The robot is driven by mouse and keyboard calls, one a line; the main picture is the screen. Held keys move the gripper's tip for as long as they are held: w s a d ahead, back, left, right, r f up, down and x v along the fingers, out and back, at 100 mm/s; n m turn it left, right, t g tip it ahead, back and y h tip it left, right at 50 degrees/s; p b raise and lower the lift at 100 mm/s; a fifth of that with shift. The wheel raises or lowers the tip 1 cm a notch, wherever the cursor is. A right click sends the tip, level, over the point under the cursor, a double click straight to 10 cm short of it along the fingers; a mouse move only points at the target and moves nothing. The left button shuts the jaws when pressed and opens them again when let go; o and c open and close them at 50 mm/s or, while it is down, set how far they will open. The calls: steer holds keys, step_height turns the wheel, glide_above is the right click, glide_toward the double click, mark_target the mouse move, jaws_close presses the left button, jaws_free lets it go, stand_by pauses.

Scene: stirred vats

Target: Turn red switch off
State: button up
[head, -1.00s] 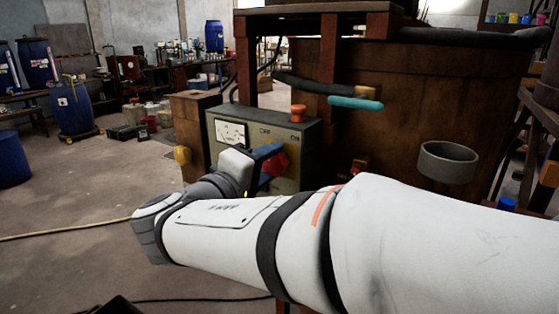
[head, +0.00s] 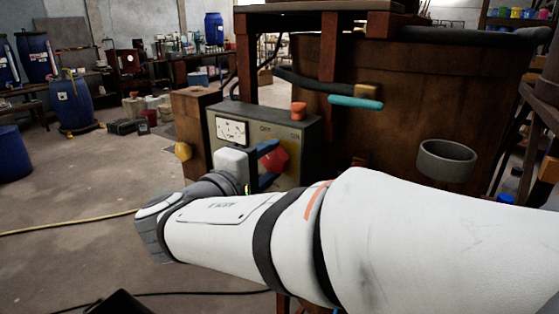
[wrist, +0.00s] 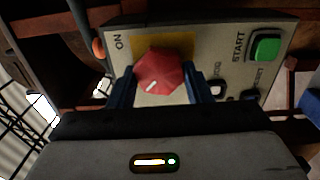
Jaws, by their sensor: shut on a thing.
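The red switch (head: 274,160) is a faceted red knob on the front of a grey control box (head: 305,165). OFF and ON labels sit above it in the head view. In the wrist view the red knob (wrist: 162,68) is on a yellow plate, and a short white mark shows near its lower left edge. ON is printed to its upper left. My gripper (wrist: 160,74) is shut on the knob, with one blue finger on each side. In the head view my gripper (head: 266,164) reaches it from the left, and its body hides part of the box.
A white gauge (head: 231,131) is on the box, and an orange-red knob (head: 298,112) stands on top. A green START button (wrist: 265,47) is right of the switch in the wrist view. A teal-handled lever (head: 355,102) and a grey cup (head: 446,161) are nearby.

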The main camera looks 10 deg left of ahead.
steer(key=o, duration=1)
steer(key=v, duration=0.7)
steer(key=shift+s, duration=0.4)
steer(key=shift+a, duration=0.15)
